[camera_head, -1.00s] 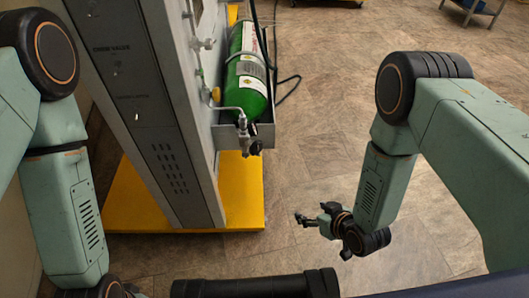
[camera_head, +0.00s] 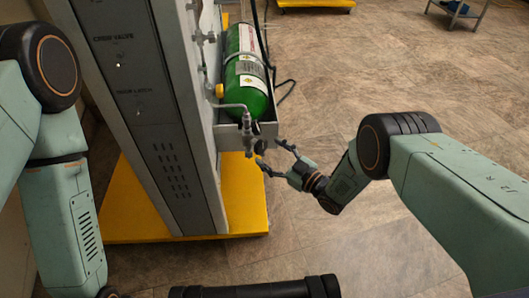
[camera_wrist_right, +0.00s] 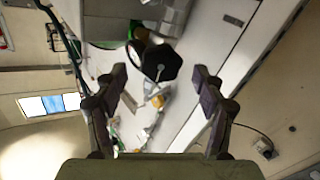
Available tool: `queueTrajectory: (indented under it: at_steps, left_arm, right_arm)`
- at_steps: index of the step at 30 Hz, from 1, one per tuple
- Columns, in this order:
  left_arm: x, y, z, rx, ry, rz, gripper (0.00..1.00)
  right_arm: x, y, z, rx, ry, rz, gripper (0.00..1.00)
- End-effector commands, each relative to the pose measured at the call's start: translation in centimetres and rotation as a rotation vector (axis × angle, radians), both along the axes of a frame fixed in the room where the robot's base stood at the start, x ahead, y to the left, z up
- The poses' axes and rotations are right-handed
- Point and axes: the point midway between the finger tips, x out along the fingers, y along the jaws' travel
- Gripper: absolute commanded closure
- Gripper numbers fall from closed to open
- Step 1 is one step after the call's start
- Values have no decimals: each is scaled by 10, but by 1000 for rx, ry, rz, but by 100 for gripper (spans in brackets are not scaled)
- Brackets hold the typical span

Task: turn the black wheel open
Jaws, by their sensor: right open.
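The black wheel (camera_head: 261,146) is a small dark knob at the lower end of the green cylinder's valve in the head view. In the right wrist view the wheel (camera_wrist_right: 161,62) is a dark faceted disc. My right gripper (camera_head: 269,153) is open and empty, its fingers pointing at the wheel from the right. In the right wrist view, the wheel shows between and beyond the two spread fingers of the gripper (camera_wrist_right: 158,75); I cannot tell whether they touch it. My left arm is at the left edge, and its gripper is out of view.
The green cylinder (camera_head: 246,70) lies in a grey tray on the side of the tall grey cabinet (camera_head: 165,120), which stands on a yellow base (camera_head: 130,215). A metal pipe (camera_head: 229,106) runs close to the valve.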

Motion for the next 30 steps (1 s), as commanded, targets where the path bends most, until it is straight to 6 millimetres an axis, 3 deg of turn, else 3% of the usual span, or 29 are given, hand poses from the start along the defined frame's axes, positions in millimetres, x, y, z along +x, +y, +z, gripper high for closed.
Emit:
queueTrajectory:
  at_steps: [6, 16, 30]
  left_arm:
    - [0, 0, -11, 0, 0, 0, 41]
    - [0, 0, -11, 0, 0, 0, 41]
    - [0, 0, -11, 0, 0, 0, 41]
  right_arm:
    - [17, 17, -1, 0, 0, 0, 30]
    - [19, 21, 0, 1, 2, -2, 30]
    - [19, 20, 0, 1, 2, -2, 69]
